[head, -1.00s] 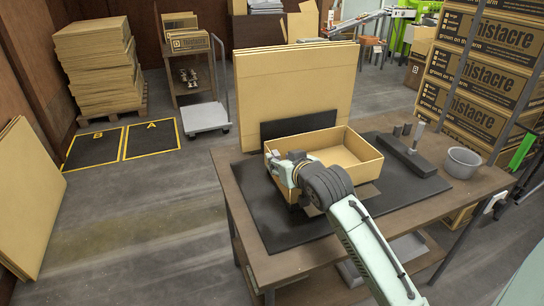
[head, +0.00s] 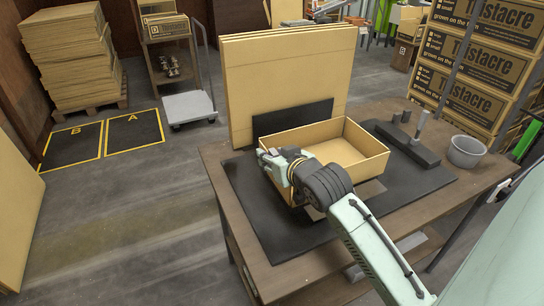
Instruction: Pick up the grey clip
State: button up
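My gripper (head: 268,161) is at the left wall of an open cardboard tray (head: 367,144) on the workbench. My own wrist covers its fingers, so I cannot tell whether it is open or shut. I cannot make out a grey clip clearly; a small grey piece shows at the gripper's end, but I cannot tell if it is a clip or part of the gripper. The tray looks empty where its inside shows. The near left corner of the tray is hidden behind my arm.
The workbench (head: 209,160) carries a black mat (head: 262,222), a dark bar with an upright handle (head: 408,143) and a grey bowl (head: 467,152). Large cardboard sheets (head: 285,80) stand behind the tray. Stacked boxes (head: 470,85) are at the right. The mat's front left is clear.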

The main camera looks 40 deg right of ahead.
jog(key=shift+c, duration=0.6)
grip_shut()
jog(key=shift+r, duration=0.1)
